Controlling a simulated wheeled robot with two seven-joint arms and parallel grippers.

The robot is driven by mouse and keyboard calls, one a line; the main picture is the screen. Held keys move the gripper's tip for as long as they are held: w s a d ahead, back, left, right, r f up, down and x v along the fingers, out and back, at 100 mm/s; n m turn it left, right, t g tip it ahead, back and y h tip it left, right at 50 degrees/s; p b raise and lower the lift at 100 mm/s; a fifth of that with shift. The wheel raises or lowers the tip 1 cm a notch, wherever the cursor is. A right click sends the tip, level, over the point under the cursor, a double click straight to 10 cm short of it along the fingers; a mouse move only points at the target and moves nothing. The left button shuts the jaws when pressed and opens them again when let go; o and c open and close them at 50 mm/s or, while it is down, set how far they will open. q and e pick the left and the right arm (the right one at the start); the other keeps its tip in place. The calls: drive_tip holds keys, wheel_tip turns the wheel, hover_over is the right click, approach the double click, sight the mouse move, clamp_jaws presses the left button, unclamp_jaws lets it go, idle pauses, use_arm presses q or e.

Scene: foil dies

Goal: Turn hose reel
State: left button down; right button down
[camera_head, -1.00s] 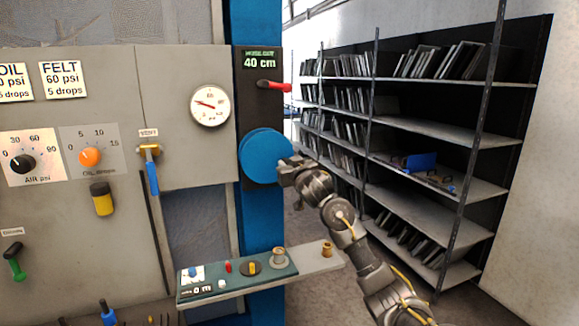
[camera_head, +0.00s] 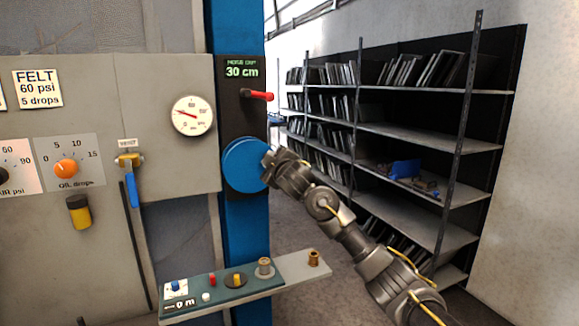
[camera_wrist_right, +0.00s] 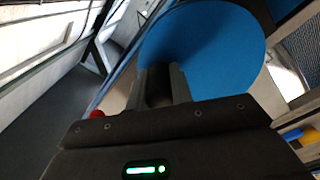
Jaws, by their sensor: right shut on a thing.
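The hose reel is a round blue disc (camera_head: 244,164) on the blue post in the head view. It fills the upper middle of the right wrist view (camera_wrist_right: 205,50). My right gripper (camera_head: 269,167) is at the disc's right edge, shut on a part of the reel; in the wrist view its fingers (camera_wrist_right: 163,86) close around a dark handle against the disc. A display (camera_head: 241,69) above the reel reads 30 cm. My left gripper is not in view.
A red lever (camera_head: 258,95) sticks out above the reel. A narrow shelf (camera_head: 300,267) with small fittings juts out below. A grey panel with a gauge (camera_head: 192,116) and knobs stands left. Metal shelving (camera_head: 410,130) stands behind at right.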

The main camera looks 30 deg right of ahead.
sight(250, 150)
drive_tip(key=n, duration=0.1)
drive_tip(key=a+r+n, duration=0.1)
drive_tip(key=shift+n+b, duration=0.35)
drive_tip(key=shift+n, duration=0.05)
drive_tip(key=n, duration=0.1)
drive_tip(key=a+r+n+b, duration=0.1)
drive_tip(key=n, duration=0.1)
drive_tip(key=shift+w+a+n, duration=0.1)
drive_tip(key=shift+a+n, duration=0.05)
drive_tip(key=shift+n, duration=0.15)
drive_tip(key=shift+w+a+r+n+b, duration=0.1)
drive_tip(key=shift+a+n+b, duration=0.4)
drive_tip(key=shift+n, duration=0.45)
drive_tip(key=shift+a+r+n+b, duration=0.1)
drive_tip(key=shift+a+n+b, duration=0.35)
drive_tip(key=shift+n, duration=0.45)
drive_tip(key=shift+w+a+r+n+b, duration=0.1)
drive_tip(key=shift+a+n+b, duration=0.25)
drive_tip(key=shift+n+b, duration=0.45)
drive_tip(key=shift+n, duration=0.25)
drive_tip(key=c, duration=1.2)
unclamp_jaws()
drive_tip(key=shift+c, duration=0.2)
drive_tip(key=shift+s, duration=0.2)
